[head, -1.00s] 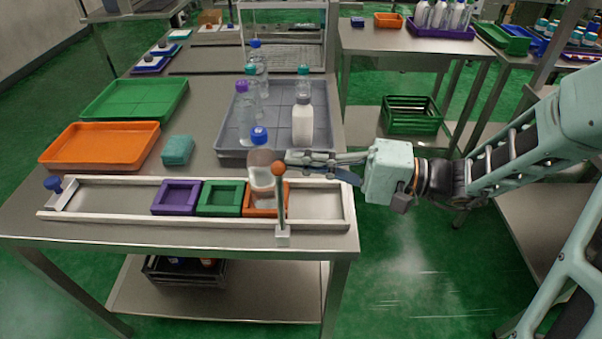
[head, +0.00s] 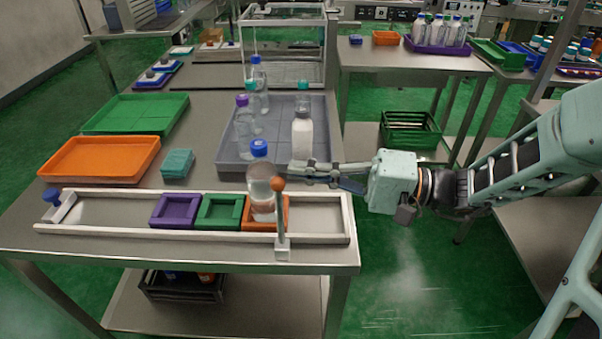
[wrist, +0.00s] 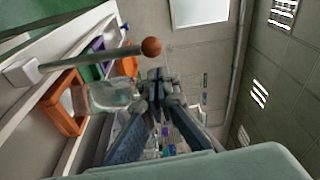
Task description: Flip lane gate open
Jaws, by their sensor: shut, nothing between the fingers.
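A lever with an orange ball (head: 278,184) stands upright at the front rail of the white-walled lane (head: 100,216), near its right end. In the wrist view the same lever (wrist: 95,58) reaches across the upper left, its ball just beyond my fingertips. My gripper (head: 284,171) is shut and empty, pointing left, beside the ball and the bottle; I cannot tell whether it touches either. In the wrist view my gripper's fingertips (wrist: 156,80) are together. A clear bottle with a blue cap (head: 260,182) stands in the orange frame (head: 252,226), partly behind the lever.
Purple (head: 174,212) and green (head: 219,212) frames sit left of the orange one in the lane. A blue knob (head: 52,195) is at the lane's left end. A grey tray (head: 228,150) with several bottles lies behind. The lane's right end is empty.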

